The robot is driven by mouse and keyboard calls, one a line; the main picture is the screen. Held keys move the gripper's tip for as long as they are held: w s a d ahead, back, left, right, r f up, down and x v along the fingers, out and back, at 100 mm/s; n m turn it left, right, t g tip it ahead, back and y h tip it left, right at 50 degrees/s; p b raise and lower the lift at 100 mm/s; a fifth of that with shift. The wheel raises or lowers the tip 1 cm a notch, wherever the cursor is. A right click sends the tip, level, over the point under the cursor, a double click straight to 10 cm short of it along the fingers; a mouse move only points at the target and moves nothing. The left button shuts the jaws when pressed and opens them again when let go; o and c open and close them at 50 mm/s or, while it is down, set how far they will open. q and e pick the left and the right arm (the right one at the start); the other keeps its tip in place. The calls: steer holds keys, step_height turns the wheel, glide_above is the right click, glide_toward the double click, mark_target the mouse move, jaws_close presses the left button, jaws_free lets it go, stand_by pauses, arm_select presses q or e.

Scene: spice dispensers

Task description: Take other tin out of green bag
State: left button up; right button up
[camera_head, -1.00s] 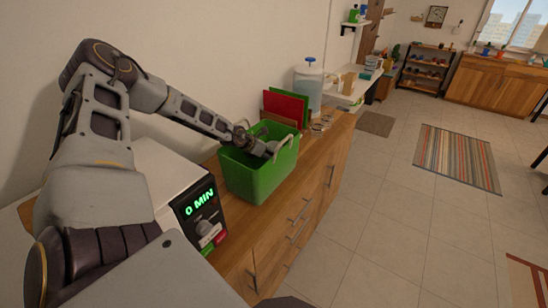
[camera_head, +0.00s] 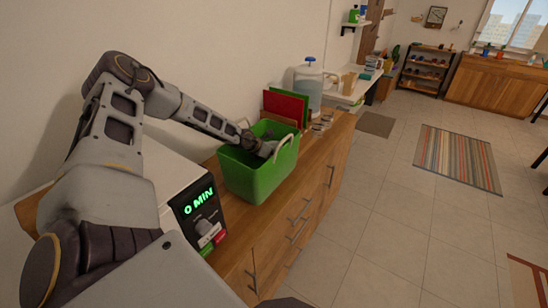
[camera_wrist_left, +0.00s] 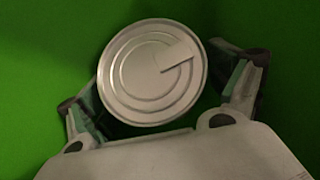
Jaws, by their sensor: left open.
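The green bag (camera_head: 258,176) stands open on the wooden counter, with light handles at its rim. My left gripper (camera_head: 264,147) reaches down into it, and its fingertips are hidden by the bag's wall in the head view. In the left wrist view a round silver tin (camera_wrist_left: 152,72) shows its lid with a pull tab. My left gripper (camera_wrist_left: 165,92) is open, with one finger on each side of the tin. I cannot tell whether the fingers touch it. My right gripper is not in view.
A microwave (camera_head: 180,190) with a green "0 MIN" display stands left of the bag. Behind the bag are a red board (camera_head: 285,107), a clear dispenser (camera_head: 309,86) with a blue top and small jars (camera_head: 322,124).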

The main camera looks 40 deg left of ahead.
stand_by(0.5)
arm_select(q)
steer(key=c, duration=1.4)
steer(key=shift+w+r, duration=0.1)
steer(key=shift+r, duration=0.05)
steer(key=shift+c, duration=0.2)
step_height(320, 180, up, 18)
steer(key=shift+p, duration=0.45)
stand_by(0.5)
